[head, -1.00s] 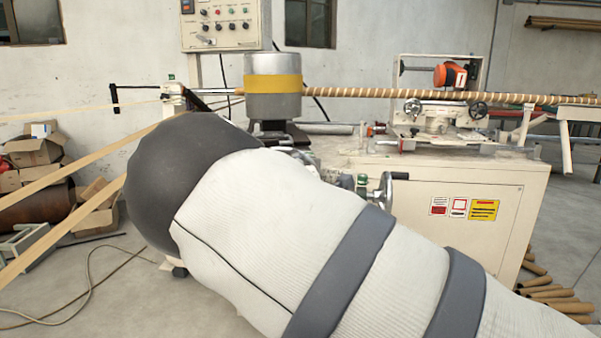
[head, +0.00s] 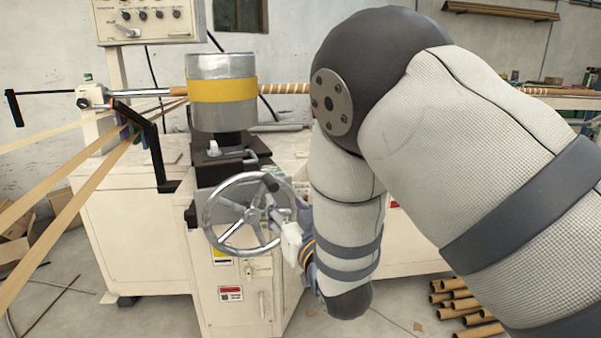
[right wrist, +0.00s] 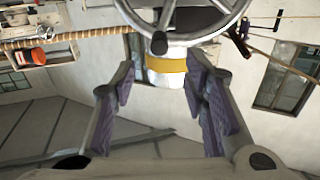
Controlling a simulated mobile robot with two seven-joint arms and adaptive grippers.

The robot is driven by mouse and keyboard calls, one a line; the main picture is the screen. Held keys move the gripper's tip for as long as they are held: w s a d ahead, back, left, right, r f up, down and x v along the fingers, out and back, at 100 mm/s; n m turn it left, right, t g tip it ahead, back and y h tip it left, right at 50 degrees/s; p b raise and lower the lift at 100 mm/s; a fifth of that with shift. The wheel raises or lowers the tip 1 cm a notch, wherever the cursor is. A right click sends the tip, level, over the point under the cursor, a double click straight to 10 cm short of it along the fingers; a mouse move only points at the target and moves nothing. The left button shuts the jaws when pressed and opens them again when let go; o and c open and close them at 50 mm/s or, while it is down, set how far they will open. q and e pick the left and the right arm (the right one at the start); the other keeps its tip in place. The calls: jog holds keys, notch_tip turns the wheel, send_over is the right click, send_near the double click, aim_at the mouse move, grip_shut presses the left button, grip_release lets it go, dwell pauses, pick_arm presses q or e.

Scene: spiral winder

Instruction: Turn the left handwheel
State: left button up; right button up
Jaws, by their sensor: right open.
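The left handwheel (head: 240,215) is a silver spoked wheel on the front of the cream machine. A dark knob (head: 270,182) stands out at its upper right rim. My right gripper (head: 276,207) is just to the right of the wheel, partly hidden behind the rim and my own arm. In the right wrist view the gripper (right wrist: 160,70) is open with nothing between its purple-padded fingers. The wheel (right wrist: 183,35) shows there upside down at the top, beyond the fingertips. I cannot tell whether a finger touches the rim. My left gripper is not in view.
A steel cylinder with a yellow band (head: 222,90) stands above the wheel. A black bracket (head: 150,140) and tan strips (head: 85,190) are to the left. Cardboard tubes (head: 462,305) lie on the floor at right. My right arm hides much of the machine's right side.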

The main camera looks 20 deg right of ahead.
aim_at(275, 188)
jog(key=w, duration=0.3)
jog(key=w+b, duration=0.1)
jog(key=w, duration=0.3)
jog(key=w+b, duration=0.1)
jog(key=w, duration=0.2)
jog(key=shift+w+d+f, duration=0.15)
jog(key=shift+w+f, duration=0.15)
jog(key=shift+w, duration=0.05)
jog(key=shift+w+r, duration=0.2)
jog(key=shift+w, duration=0.25)
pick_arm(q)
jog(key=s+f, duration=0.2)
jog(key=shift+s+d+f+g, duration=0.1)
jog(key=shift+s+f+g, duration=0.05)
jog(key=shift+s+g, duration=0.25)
pick_arm(e)
jog(key=shift+r, duration=0.1)
grip_shut()
